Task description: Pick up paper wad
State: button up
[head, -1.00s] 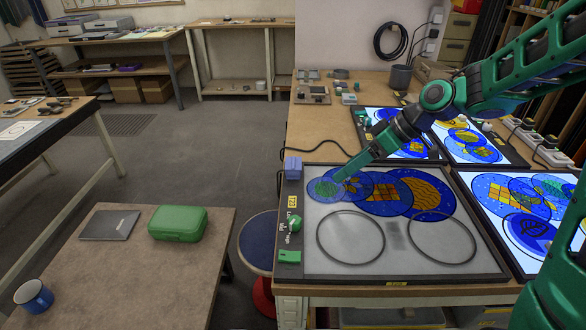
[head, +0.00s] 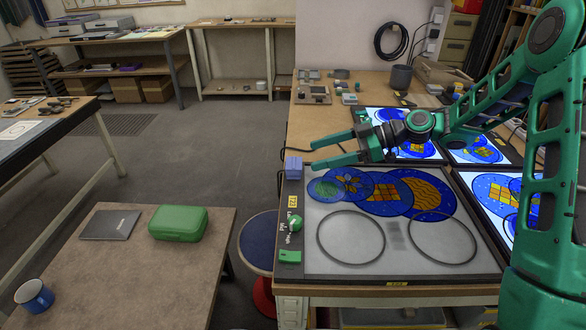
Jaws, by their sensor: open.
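My gripper (head: 313,153) is open and empty, its two green fingers pointing left above the back left corner of the framed light panel (head: 392,279). No thing is plainly a paper wad. A small green rounded lump (head: 295,223) sits on the panel's left border; I cannot tell whether it is crumpled paper. A blue-violet block (head: 293,167) is at the back left corner, just left of and below the fingertips in the picture. Overlapping painted blue glass discs (head: 393,191) lie along the back of the panel. Two empty rings (head: 351,237) lie in front of them.
A green flat block (head: 289,256) lies on the left border. Other lit panels (head: 489,188) with discs lie behind and right. A round stool (head: 257,243) stands left of the workbench. A low table (head: 130,265) holds a green case (head: 178,222), a laptop (head: 110,224) and a blue mug (head: 34,296).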

aim_at(294, 162)
jog(key=x, duration=0.6)
jog(key=shift+s+a+f, duration=0.15)
jog(key=shift+s+f, duration=0.15)
jog(key=c, duration=1.2)
jog(key=shift+r, duration=0.15)
